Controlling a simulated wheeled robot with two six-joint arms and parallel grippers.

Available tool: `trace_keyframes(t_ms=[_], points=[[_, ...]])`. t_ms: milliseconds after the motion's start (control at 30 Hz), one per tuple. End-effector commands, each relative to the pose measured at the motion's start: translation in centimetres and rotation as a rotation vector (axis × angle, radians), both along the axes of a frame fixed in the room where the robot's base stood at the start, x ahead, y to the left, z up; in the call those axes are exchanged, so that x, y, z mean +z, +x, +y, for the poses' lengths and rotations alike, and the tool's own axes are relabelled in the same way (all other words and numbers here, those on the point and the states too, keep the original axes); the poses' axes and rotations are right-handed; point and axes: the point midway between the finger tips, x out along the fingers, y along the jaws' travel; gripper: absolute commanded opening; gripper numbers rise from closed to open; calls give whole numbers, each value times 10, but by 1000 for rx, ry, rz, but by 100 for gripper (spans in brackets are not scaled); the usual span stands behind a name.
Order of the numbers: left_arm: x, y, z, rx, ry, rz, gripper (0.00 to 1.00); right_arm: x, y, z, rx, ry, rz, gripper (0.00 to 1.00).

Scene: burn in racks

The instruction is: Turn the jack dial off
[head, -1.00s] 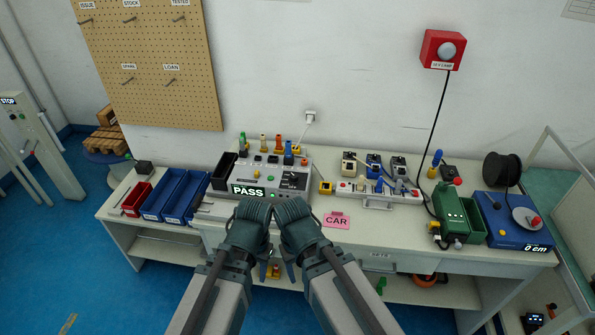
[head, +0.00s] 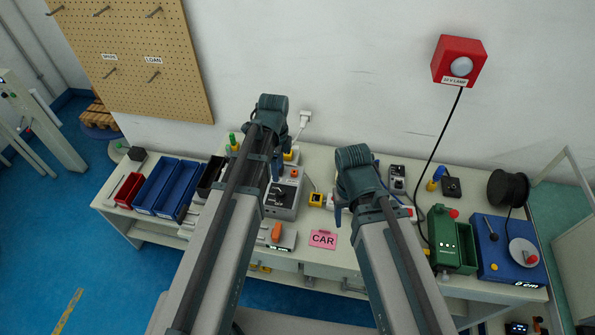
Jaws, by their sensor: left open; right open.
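My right gripper (head: 342,208) is open over the white strip of devices right of the box, with one finger showing. I cannot tell whether either touches anything.
Blue bins (head: 165,190) and a red bin (head: 129,189) stand at the left. A green device (head: 443,235), a blue unit (head: 507,245) and a black spool (head: 508,188) stand at the right. A red lamp (head: 459,61) hangs on the wall.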

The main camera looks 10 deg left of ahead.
Motion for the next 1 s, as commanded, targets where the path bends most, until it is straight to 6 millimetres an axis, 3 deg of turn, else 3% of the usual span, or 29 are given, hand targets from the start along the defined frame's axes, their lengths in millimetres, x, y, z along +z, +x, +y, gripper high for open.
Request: trace_keyframes(t_ms=[467, 1000], points=[[-8, 3, 3, -31, -2, -2, 71, -8, 0, 0, 2, 0, 0, 61], [-76, 3, 3, -30, -2, -2, 71, -76, 0, 0, 4, -1, 0, 61]])
